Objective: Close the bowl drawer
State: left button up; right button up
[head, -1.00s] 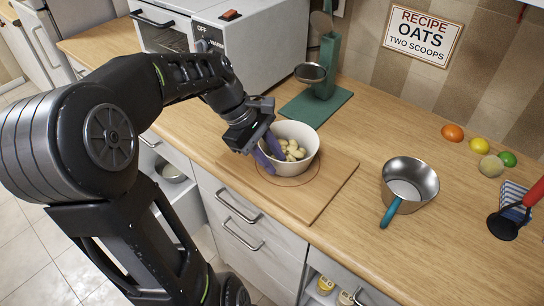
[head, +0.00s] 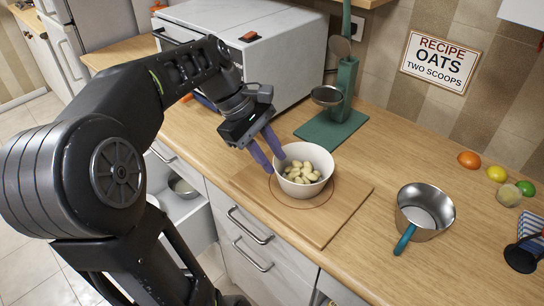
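The bowl drawer (head: 196,212) stands pulled out below the counter at the left, with a metal bowl (head: 182,188) inside. My arm hides part of this drawer, including most of its front. My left gripper (head: 275,165) is above the counter, far from the drawer. Its two purple fingers are apart, at the left rim of a white bowl (head: 312,186) of pale, lumpy pieces. The white bowl stands upright on a wooden board (head: 340,212). I cannot tell whether a finger touches the rim. My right gripper is not in view.
Shut drawers with handles (head: 250,225) lie right of the open drawer. On the counter are a saucepan (head: 428,208), a green stand (head: 345,95), fruit (head: 468,159) and a white oven (head: 250,62). The counter between board and saucepan is clear.

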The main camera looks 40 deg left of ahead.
aim_at(194, 220)
jog(key=k+j, duration=0.2)
jog(key=j, duration=0.2)
jog(key=k+j, duration=0.2)
jog(key=j, duration=0.2)
jog(key=k+j, duration=0.2)
jog(key=j, duration=0.2)
